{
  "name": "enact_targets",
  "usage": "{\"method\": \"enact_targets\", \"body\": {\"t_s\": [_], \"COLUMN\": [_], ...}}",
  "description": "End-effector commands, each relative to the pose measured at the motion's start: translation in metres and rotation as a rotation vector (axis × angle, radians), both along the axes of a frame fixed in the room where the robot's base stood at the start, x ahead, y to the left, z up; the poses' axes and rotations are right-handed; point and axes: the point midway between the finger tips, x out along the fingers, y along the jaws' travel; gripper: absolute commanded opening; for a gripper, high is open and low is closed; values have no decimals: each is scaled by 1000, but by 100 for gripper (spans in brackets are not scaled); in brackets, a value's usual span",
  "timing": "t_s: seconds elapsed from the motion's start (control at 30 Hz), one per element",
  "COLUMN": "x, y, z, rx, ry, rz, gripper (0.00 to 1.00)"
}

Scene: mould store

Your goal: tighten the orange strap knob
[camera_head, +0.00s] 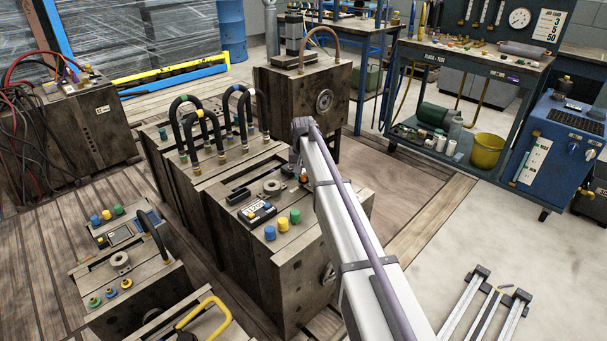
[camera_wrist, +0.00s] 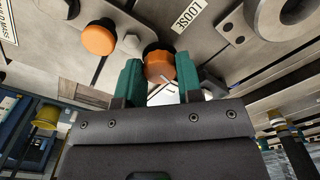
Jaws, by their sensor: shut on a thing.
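An orange ribbed knob (camera_wrist: 160,66) sits between the two green fingers of my gripper (camera_wrist: 160,82) in the wrist view. The fingers are shut on it, one on each side. A label reading "LOOSE" (camera_wrist: 187,14) is on the surface close beside the knob. A second, smooth orange round piece (camera_wrist: 98,38) is to the left, clear of the fingers. In the head view my arm hides the gripper; a small orange piece (camera_head: 304,178) shows beside the arm on the middle mould block (camera_head: 300,262).
The mould block top carries blue, orange and green caps and a grey ring (camera_head: 272,186), which shows large in the wrist view (camera_wrist: 285,14). Hose loops (camera_head: 205,130) rise behind. A taller mould (camera_head: 330,110) stands beyond my arm. Open floor lies right, before the tool bench (camera_head: 470,70).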

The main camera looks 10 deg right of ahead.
Motion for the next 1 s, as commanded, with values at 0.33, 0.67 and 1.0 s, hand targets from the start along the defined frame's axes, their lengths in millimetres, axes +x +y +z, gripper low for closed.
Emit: {"method": "enact_targets", "body": {"t_s": [0.33, 0.67, 1.0], "x": [0, 0, 0], "y": [0, 0, 0], "z": [0, 0, 0], "rx": [0, 0, -1], "ry": [1, 1, 1], "rz": [-324, -637, -947], "gripper": [10, 10, 10]}}
